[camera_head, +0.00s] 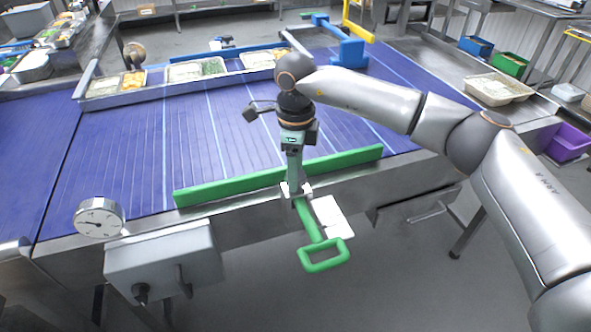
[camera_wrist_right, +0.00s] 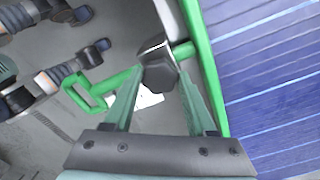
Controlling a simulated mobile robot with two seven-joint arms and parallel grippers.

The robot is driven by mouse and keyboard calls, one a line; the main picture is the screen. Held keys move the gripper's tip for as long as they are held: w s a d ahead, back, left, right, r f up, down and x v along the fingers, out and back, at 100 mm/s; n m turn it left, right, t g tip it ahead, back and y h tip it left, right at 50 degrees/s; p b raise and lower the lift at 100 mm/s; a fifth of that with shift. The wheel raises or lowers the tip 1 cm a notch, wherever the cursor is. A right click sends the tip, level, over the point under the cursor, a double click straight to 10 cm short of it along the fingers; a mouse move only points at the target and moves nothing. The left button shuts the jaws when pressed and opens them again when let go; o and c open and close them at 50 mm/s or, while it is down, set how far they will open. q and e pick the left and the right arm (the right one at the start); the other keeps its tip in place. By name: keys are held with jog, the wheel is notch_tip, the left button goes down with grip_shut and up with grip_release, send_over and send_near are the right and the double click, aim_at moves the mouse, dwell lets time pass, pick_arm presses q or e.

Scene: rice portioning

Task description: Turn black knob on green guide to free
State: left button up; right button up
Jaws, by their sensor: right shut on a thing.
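The green guide (camera_head: 345,160) lies along the near edge of the blue conveyor, and its green handle (camera_head: 322,256) hangs out over the front. In the right wrist view the guide bar (camera_wrist_right: 205,70) runs along the right and the handle (camera_wrist_right: 92,90) is at the left. The black knob (camera_wrist_right: 160,72) sits between the fingertips of my right gripper (camera_wrist_right: 158,84), which is shut on it. In the head view my right gripper (camera_head: 294,182) points down at the guide's mount and hides the knob. My left gripper is not in view in the head view.
A grey control box (camera_head: 165,262) and a round dial gauge (camera_head: 99,217) are at the conveyor's front left. Food trays (camera_head: 197,70) stand on the far ledge. A blue piece (camera_head: 347,53) is at the far side. The floor in front is clear.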

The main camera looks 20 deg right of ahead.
dwell(0.3)
jog(key=o, duration=1.4)
jog(key=shift+c, duration=0.2)
notch_tip(320, 180, up, 13)
jog(key=shift+f, duration=0.2)
